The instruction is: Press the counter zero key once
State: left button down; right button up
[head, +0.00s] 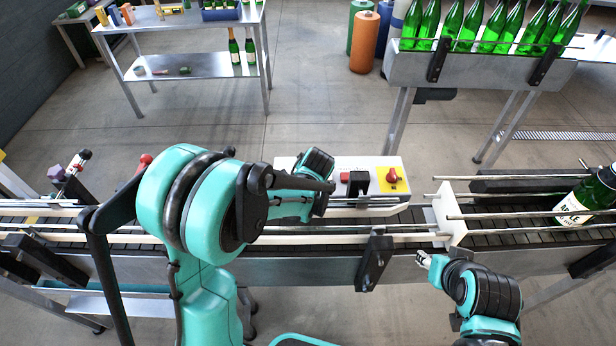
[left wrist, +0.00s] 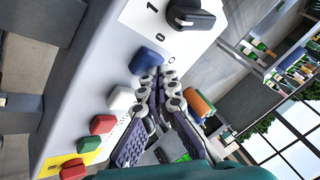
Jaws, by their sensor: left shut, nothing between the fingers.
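The white control panel (head: 345,163) stands behind the conveyor in the head view. In the left wrist view the panel (left wrist: 95,75) carries a blue key (left wrist: 146,60), a white key (left wrist: 121,98), red keys (left wrist: 102,124) and a black rotary knob (left wrist: 192,14) marked 1 and 0. I cannot read which key is the counter zero key. My left gripper (left wrist: 158,80) is shut and empty, its tips close to the blue key; contact cannot be told. In the head view my left wrist hides its fingers. My right gripper (head: 423,259) is at the conveyor's front side, too small to judge.
A red stop knob (head: 393,174) sits on a yellow plate on the panel. The conveyor (head: 285,238) with guide rails runs across. A green bottle (head: 577,203) is on it at the right. Several bottles stand on a rear bench (head: 480,70).

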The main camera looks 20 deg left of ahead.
pick_arm(q)
jog(key=shift+f, duration=0.2)
dwell(0.5)
jog(key=shift+r+p, duration=0.55)
jog(key=shift+r, duration=0.45)
jog(key=shift+r+p, duration=1.9)
jog(key=shift+r, duration=0.65)
jog(key=shift+f, duration=0.1)
